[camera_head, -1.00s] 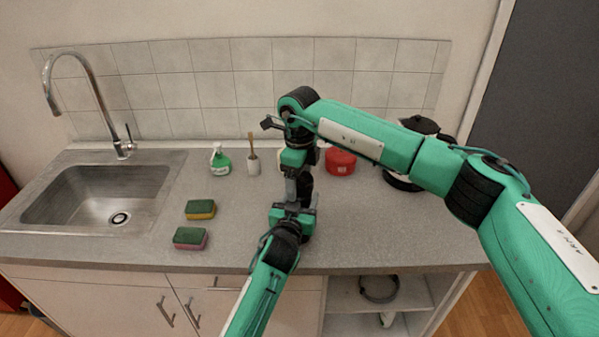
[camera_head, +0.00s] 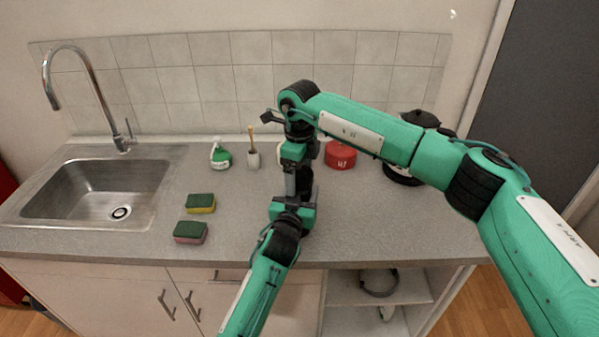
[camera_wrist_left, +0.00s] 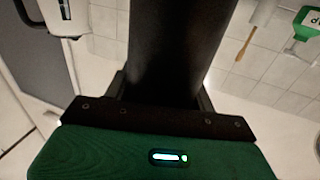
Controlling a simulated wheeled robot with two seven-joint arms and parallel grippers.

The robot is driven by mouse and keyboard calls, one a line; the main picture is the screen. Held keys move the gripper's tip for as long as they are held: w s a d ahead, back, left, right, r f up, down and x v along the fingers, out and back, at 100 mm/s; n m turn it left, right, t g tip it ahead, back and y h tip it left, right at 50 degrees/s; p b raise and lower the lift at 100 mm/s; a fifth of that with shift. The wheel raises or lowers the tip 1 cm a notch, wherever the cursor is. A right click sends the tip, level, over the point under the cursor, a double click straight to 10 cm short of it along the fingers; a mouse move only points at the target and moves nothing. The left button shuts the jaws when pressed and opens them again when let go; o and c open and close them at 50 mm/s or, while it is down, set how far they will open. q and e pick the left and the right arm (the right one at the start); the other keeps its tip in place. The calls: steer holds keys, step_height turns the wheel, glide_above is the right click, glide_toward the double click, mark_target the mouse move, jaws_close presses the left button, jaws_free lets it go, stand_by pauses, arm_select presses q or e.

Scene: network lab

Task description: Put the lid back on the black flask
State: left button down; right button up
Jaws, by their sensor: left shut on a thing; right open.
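The black flask is a dark cylinder (camera_wrist_left: 175,45) rising between the fingers of my left gripper in the left wrist view. In the head view the flask (camera_head: 306,183) is mostly hidden behind the grippers. My left gripper (camera_head: 293,206) is shut on it, above the front part of the counter. My right gripper (camera_head: 290,182) points down beside the flask, just above the left gripper; it is open. Whether it touches the flask cannot be told. The flask's top and the lid cannot be made out.
Two sponges (camera_head: 200,203) (camera_head: 190,232) lie on the counter (camera_head: 240,225) beside the sink (camera_head: 95,190). A green-white bottle (camera_head: 220,156), a brush in a holder (camera_head: 253,158) and a red tin (camera_head: 340,155) stand behind. A black pot (camera_head: 421,118) is partly hidden by my right arm.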

steer(key=shift+r, duration=0.1)
step_height(320, 180, up, 12)
stand_by(0.5)
arm_select(q)
steer(key=shift+c, duration=2.1)
jaws_free()
steer(key=b+v, duration=0.3)
steer(key=v, duration=1)
steer(key=shift+s, duration=0.35)
arm_select(e)
step_height(320, 180, down, 3)
steer(key=shift+f, duration=0.15)
